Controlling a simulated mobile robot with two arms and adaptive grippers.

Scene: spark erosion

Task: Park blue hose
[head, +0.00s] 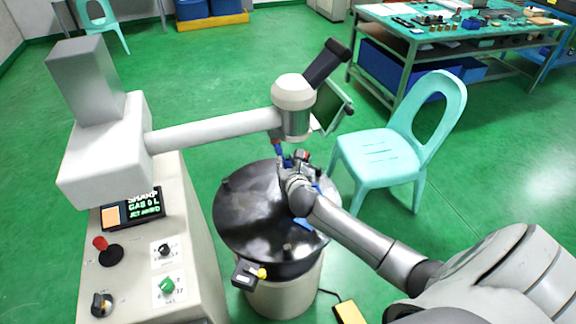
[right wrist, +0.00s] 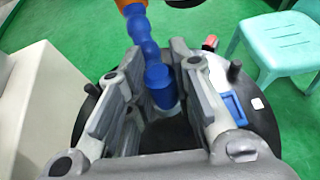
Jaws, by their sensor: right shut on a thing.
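In the right wrist view the segmented blue hose (right wrist: 160,84) runs down from an orange fitting (right wrist: 128,3) to a wider blue end. My right gripper (head: 284,168) is above the round table with its fingers around the hose; in the right wrist view the fingers (right wrist: 155,75) stand on both sides of the hose's lower end. The fingers hide part of the hose in the head view. My left gripper is not in view.
The round dark table (head: 250,225) carries small posts and a blue piece (head: 304,223). The machine's arm (head: 215,130) and control panel (head: 150,250) are at left. A turquoise chair (head: 385,150) stands close at right. A workbench (head: 430,45) with parts is behind.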

